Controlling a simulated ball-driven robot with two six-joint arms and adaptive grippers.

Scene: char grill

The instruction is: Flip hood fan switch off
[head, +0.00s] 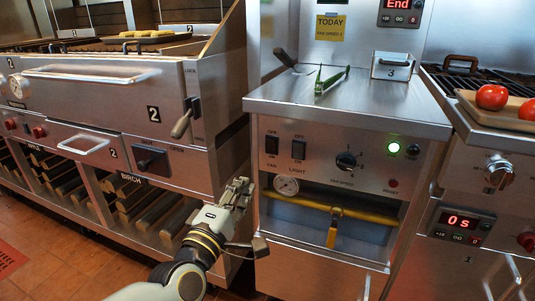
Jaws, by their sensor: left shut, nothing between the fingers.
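The fan switch (272,145) is a black rocker on the steel front panel of the middle cabinet, with a FAN label below it. The similar light switch (298,150) is just to its right. I cannot tell the rocker's position. My right gripper is not in view.
A fan speed knob (346,160), a pressure gauge (286,186) and a yellow gas pipe with a valve handle (333,232) are on the cabinet front. Green tongs (331,80) lie on its top. A lever (182,123) sticks out from the left grill.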

